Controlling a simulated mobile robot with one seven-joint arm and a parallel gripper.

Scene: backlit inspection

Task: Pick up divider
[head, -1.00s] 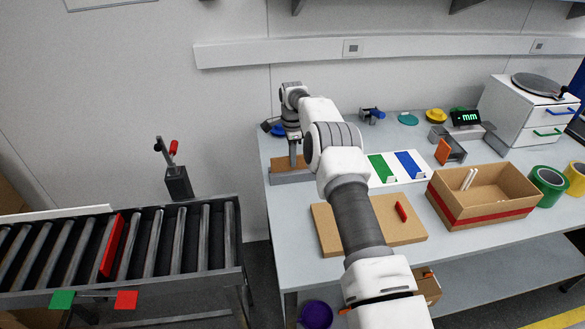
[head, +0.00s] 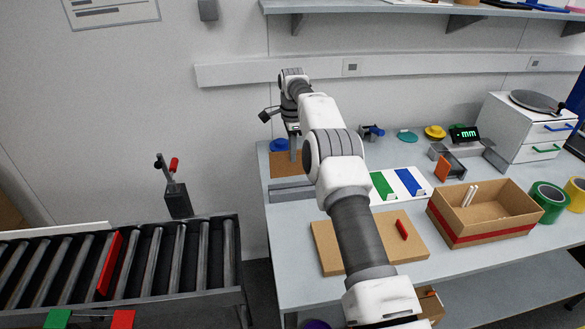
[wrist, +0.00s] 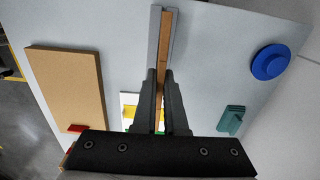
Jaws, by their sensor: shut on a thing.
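The divider, a thin brown panel (head: 283,164), stands upright above a grey slotted holder (head: 291,191) at the table's left end. In the wrist view the divider's top edge is a narrow brown strip (wrist: 165,45) between the holder's grey sides (wrist: 154,40). My gripper (head: 293,158) is shut on the divider from above; its fingers also show in the wrist view (wrist: 161,78). More of the panel shows above the holder. I cannot tell whether its lower edge is clear of the slot.
A brown board (head: 350,250) with a red piece (head: 402,229) lies in front. A cardboard box (head: 465,235) stands at right. A blue round thing (head: 279,145) sits behind the divider. A roller conveyor (head: 140,265) is at left, beyond a gap.

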